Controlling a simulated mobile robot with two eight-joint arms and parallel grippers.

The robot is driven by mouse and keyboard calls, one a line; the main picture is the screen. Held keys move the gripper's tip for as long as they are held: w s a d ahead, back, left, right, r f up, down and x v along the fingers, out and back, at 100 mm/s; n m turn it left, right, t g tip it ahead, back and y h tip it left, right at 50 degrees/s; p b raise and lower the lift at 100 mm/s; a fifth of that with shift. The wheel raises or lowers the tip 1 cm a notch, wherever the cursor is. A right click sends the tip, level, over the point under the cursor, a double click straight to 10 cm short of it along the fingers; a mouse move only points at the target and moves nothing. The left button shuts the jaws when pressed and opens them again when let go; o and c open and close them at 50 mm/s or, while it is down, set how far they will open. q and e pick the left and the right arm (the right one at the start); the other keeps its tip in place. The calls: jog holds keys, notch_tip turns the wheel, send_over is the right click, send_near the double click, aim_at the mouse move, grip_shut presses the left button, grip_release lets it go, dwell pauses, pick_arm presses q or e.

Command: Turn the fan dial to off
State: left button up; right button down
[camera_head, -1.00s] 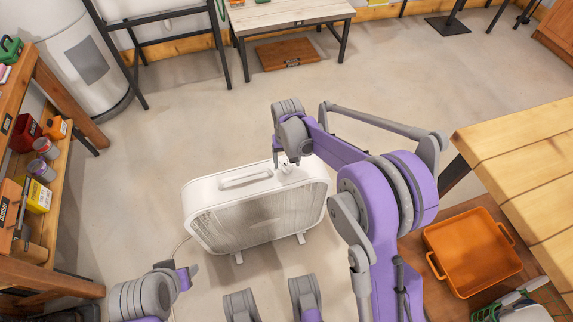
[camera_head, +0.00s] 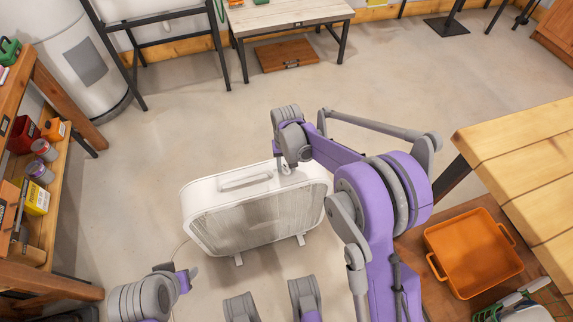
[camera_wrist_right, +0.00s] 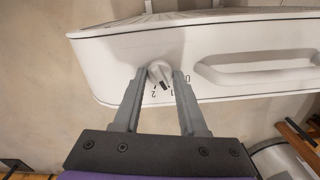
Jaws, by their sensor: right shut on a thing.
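A white box fan (camera_head: 255,212) stands upright on the floor in the head view, its carrying handle along the top. In the right wrist view the fan top (camera_wrist_right: 225,50) shows a small white dial (camera_wrist_right: 160,72) with the marks 0, 1 and 2 around it; its dark pointer line is near the 1. My right gripper (camera_wrist_right: 159,76) is shut on the dial, one finger on each side. In the head view my right gripper (camera_head: 285,168) is at the top right of the fan and hides the dial. My left gripper (camera_head: 186,278) is at the lower left, apart from the fan; its fingers are unclear.
An orange tray (camera_head: 470,268) sits on a low shelf beside a wooden table (camera_head: 520,150) on the right. Wooden shelves (camera_head: 50,235) with containers stand on the left. The floor behind the fan is clear.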

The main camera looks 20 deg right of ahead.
aim_at(287, 168)
jog(key=shift+n, duration=0.4)
jog(key=n, duration=0.3)
jog(key=shift+n, duration=2.5)
jog(key=shift+c, duration=2.2)
grip_release()
notch_tip(287, 168, up, 11)
jog(key=p, duration=0.2)
jog(key=shift+p, duration=0.4)
